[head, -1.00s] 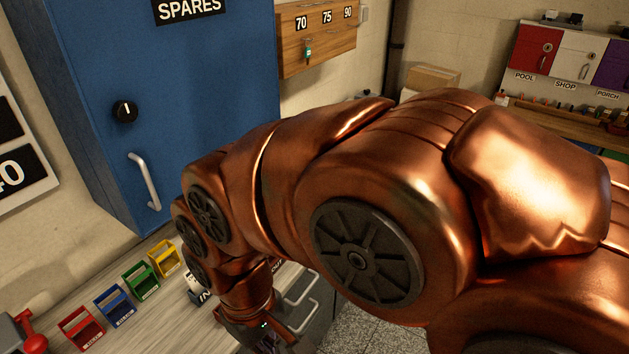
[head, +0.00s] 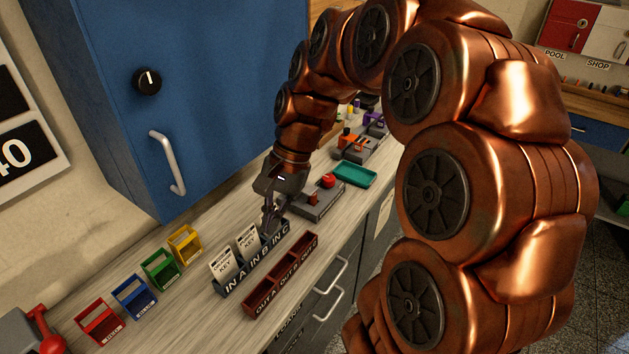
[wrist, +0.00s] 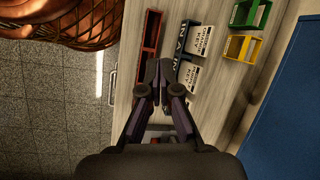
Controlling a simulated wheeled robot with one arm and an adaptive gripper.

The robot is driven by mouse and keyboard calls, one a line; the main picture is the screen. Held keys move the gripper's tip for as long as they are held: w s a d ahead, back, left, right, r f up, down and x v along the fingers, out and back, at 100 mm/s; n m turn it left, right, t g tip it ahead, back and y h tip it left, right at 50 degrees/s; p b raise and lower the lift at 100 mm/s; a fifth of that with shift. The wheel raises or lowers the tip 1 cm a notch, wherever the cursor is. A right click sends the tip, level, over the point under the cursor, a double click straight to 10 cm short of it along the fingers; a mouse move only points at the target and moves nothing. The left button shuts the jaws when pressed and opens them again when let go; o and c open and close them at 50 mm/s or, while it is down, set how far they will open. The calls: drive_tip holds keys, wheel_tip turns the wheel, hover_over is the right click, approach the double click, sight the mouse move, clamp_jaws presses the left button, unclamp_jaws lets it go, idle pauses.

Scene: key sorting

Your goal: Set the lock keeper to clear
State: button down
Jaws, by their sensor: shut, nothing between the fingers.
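No part in view is readably marked as the lock keeper. A grey block with red knobs (head: 318,206) sits on the counter just right of my gripper. A grey device with a red lever (head: 48,340) shows at the lower left edge. My gripper (head: 270,222) is over the dark IN A, IN B, IN C rack (head: 232,287), near its right end. In the wrist view my gripper (wrist: 155,72) has its fingers shut and empty above the rack. It hides part of the rack.
White key cards (head: 222,264) stand in the rack. A dark red OUT rack (head: 262,300) lies in front. Red, blue, green and yellow holders (head: 162,270) stand to the left. A blue cabinet (head: 215,100) rises behind. A teal tray (head: 354,174) lies farther right.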

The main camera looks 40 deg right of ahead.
drive_tip(key=w+d+f+m+t+y+b, duration=0.1)
drive_tip(key=w+d+m, duration=0.3)
drive_tip(key=d, duration=0.2)
drive_tip(key=w+d+m+t+y+b, duration=0.1)
drive_tip(key=w+d+m+t, duration=0.1)
drive_tip(key=w+d+m, duration=0.3)
drive_tip(key=m+t+b, duration=0.1)
drive_tip(key=m+t, duration=0.2)
drive_tip(key=m, duration=0.4)
approach(316, 187)
drive_tip(key=p+x, duration=0.1)
drive_tip(key=x, duration=0.3)
drive_tip(key=shift+w+a+f, duration=0.15)
drive_tip(key=shift+f, duration=0.2)
drive_tip(key=shift+w+a+f+p, duration=0.1)
drive_tip(key=shift+w+a+p, duration=0.45)
drive_tip(key=shift+w+a, duration=0.85)
drive_tip(key=shift+w, duration=0.1)
